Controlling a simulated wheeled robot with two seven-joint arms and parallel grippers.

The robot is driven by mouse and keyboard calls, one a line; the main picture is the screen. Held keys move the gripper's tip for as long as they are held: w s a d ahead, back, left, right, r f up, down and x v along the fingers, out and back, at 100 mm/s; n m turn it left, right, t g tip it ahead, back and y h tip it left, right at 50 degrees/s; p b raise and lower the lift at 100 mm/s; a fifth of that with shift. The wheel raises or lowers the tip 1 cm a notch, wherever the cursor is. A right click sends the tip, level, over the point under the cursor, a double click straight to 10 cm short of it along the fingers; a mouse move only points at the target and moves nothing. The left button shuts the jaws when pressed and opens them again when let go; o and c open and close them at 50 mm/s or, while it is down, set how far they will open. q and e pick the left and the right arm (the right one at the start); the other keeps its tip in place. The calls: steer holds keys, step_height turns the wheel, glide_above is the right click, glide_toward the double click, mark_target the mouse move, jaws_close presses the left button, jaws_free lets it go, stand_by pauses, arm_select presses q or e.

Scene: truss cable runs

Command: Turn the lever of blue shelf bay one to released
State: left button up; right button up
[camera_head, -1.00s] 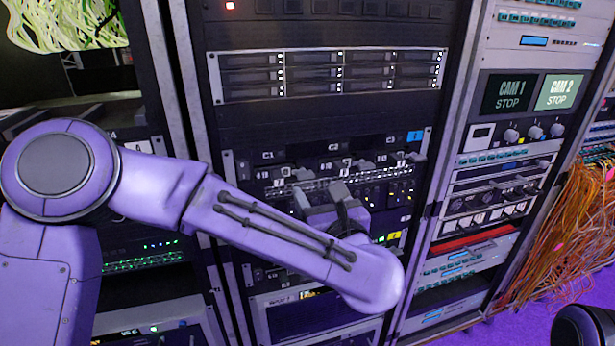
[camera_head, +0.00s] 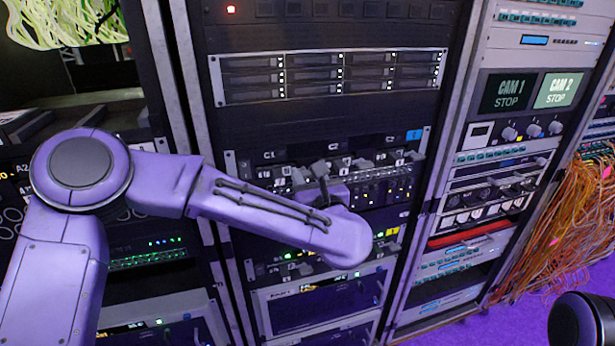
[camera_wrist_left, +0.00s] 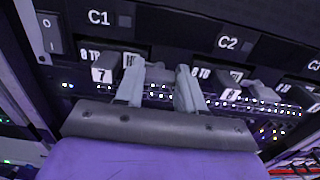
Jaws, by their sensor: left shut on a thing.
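The shelf with a blue tag (camera_head: 413,135) has bays marked C1, C2 and C3, with grey levers and latches in a row below. My left gripper (camera_head: 322,170) is at this row, and my own wrist hides part of it. In the left wrist view my left gripper (camera_wrist_left: 160,88) has its two pale fingers a little apart, between the C1 and C2 labels. It is shut on a small grey lever (camera_wrist_left: 158,73), mostly hidden between the fingers. A grey block marked 7 (camera_wrist_left: 103,75) is just left of the fingers. My right gripper is not in view.
A drive unit (camera_head: 330,75) is above the shelf, and rack modules (camera_head: 325,300) are below. The rack post (camera_head: 455,130) stands at its right, beside a grey rack with two CAM screens (camera_head: 530,92). Orange cables (camera_head: 575,215) hang at the far right.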

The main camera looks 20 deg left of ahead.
arm_select(q)
steer(key=shift+m, duration=0.4)
steer(key=m+b, duration=0.1)
steer(key=m, duration=0.1)
steer(key=shift+m, duration=0.4)
steer(key=m, duration=0.4)
steer(key=shift+d+m, duration=0.1)
steer(key=shift+m, duration=0.2)
steer(key=m+p, duration=0.1)
steer(key=m, duration=0.3)
steer(key=m+p, duration=0.1)
steer(key=m, duration=0.2)
steer(key=shift+w+f+m, duration=0.1)
steer(key=shift+m, duration=0.2)
steer(key=shift+f+m+p, duration=0.1)
steer(key=shift+m+p, duration=0.45)
steer(key=shift+m, duration=0.55)
steer(key=o, duration=1)
